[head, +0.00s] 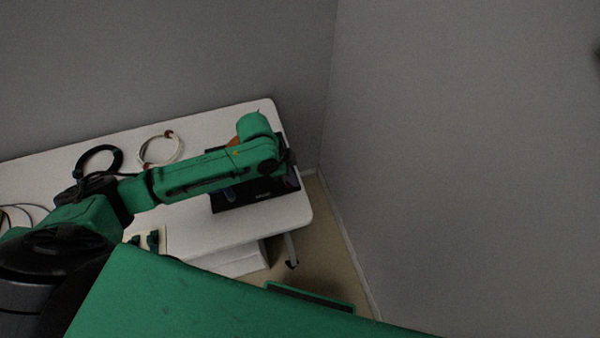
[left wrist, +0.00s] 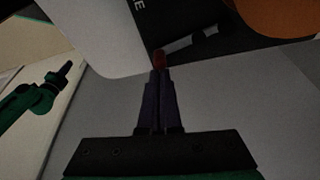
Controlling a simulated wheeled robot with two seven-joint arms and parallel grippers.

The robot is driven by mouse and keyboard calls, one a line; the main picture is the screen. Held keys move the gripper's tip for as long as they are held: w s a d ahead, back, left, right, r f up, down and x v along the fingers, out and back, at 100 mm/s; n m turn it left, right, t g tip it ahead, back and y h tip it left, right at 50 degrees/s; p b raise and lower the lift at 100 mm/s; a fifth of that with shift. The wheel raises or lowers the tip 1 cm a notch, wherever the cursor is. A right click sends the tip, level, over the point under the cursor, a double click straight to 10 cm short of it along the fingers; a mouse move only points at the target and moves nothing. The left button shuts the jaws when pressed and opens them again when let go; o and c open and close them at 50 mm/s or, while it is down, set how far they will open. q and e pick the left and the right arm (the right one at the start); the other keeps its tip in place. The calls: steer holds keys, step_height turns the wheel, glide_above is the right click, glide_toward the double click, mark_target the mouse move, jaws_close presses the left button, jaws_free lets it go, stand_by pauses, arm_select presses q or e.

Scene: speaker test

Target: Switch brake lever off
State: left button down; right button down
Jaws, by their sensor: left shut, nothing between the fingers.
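My left gripper (left wrist: 160,88) is shut in the left wrist view, its two dark fingers together and pointing at a black panel. In the head view the black device (head: 262,200) lies near the table's right end, partly hidden under my left arm. It also shows in the left wrist view as a dark surface with white letters (left wrist: 139,5). No brake lever can be made out for certain. My right gripper is not clearly seen.
The white table (head: 245,228) carries black headphones (head: 98,160) and a pale ring-shaped headset (head: 160,150) at the left. Grey walls close in behind and to the right. An orange rounded object (left wrist: 285,14) shows at upper right. A green arm (left wrist: 35,95) shows at left.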

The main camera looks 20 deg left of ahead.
arm_select(q)
steer(key=shift+w+d, duration=0.1)
steer(key=shift+s+m+p, duration=0.2)
steer(key=shift+m+p, duration=0.1)
steer(key=shift+p, duration=0.1)
arm_select(e)
steer(key=shift+r, duration=0.4)
